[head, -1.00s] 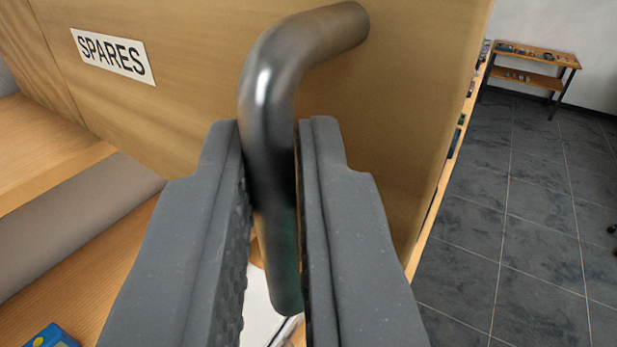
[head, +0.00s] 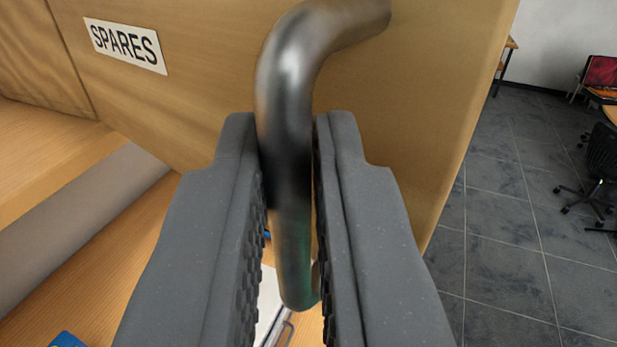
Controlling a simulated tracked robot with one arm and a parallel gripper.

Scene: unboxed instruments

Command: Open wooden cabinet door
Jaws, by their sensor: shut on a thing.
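The wooden cabinet door (head: 205,95) fills the upper middle of the view and carries a white label reading SPARES (head: 125,45). A dark metal bar handle (head: 287,95) bends out from the door. My gripper (head: 285,140) is shut on the handle, with one finger on each side of its long bar. The door stands open at an angle, with a wooden surface showing below and left of it. The door's hinge side is hard to make out, and the fingers hide part of the door and handle.
A wooden surface (head: 100,270) with a grey strip (head: 75,240) lies at left. A blue object (head: 67,340) sits at the bottom left. Grey tiled floor (head: 500,230) is open at right, with a black office chair (head: 598,165) at the right edge.

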